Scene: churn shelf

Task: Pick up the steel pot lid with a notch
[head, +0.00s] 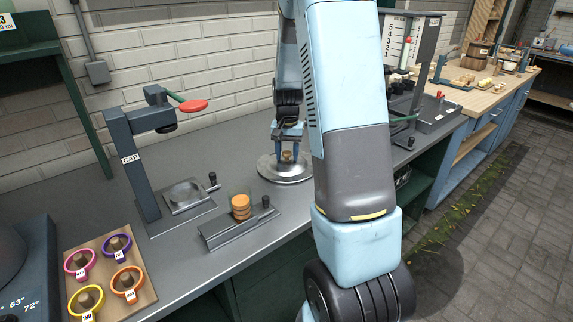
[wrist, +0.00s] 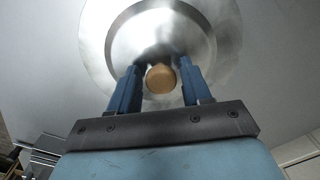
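The steel pot lid (head: 272,172) lies flat on the grey bench, a round disc with a small wooden knob (head: 287,156) at its middle. The lid also shows in the wrist view (wrist: 112,42), with the round tan knob (wrist: 161,79) near the centre. I cannot make out a notch in its rim; part of the lid is hidden behind my gripper. My gripper (head: 288,152) points down over the lid. Its two blue fingers (wrist: 161,75) stand on either side of the knob, with narrow gaps showing. It is open.
A clamp-like holder (head: 240,230) with an orange-filled glass (head: 241,205) stands left of the lid. A CAP press (head: 135,155) stands further left, beside a wooden board with coloured rings (head: 145,292). A dark rack (head: 415,60) stands right, behind my arm. Bare bench lies around the lid.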

